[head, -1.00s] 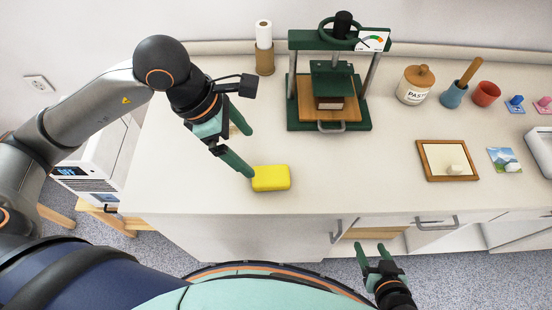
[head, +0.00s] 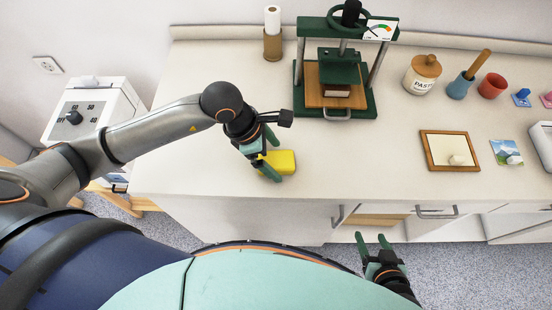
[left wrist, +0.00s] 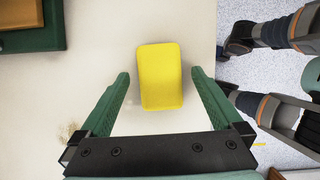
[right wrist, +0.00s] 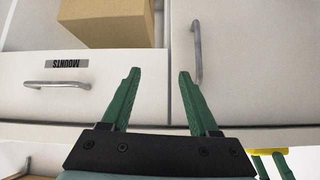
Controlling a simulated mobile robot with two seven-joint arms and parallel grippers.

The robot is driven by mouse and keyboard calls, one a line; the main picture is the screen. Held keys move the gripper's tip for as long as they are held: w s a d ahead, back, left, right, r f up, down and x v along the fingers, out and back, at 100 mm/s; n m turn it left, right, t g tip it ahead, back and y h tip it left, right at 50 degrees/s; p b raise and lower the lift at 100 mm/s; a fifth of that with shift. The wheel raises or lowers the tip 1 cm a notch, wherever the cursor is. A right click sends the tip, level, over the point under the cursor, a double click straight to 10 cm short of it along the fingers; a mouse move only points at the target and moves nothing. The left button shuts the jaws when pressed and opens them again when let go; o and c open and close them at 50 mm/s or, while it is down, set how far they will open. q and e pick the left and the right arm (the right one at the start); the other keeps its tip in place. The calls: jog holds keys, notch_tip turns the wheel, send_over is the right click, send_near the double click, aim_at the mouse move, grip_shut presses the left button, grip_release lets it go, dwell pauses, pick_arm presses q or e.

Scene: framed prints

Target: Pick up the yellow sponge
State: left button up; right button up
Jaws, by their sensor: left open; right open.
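The yellow sponge (head: 282,160) lies on the white counter near its front edge. My left gripper (head: 272,155) is open at the left end of the sponge, with part of the sponge hidden behind a finger. In the left wrist view the sponge (left wrist: 160,76) lies in line with the gap between the open fingers (left wrist: 160,88), mostly beyond the tips and clear of both. I cannot tell whether the left gripper touches it. My right gripper (head: 374,240) is open and empty in front of the drawers; its fingers also show in the right wrist view (right wrist: 158,75).
A green press (head: 336,80) stands behind the sponge. A framed board (head: 449,151), a paste jar (head: 422,75), a cup (head: 491,86) and a picture card (head: 507,152) are to the right. A paper roll (head: 273,30) stands at the back. The counter left of the sponge is clear.

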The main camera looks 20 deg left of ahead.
pick_arm(q)
jog(key=c, duration=1.4)
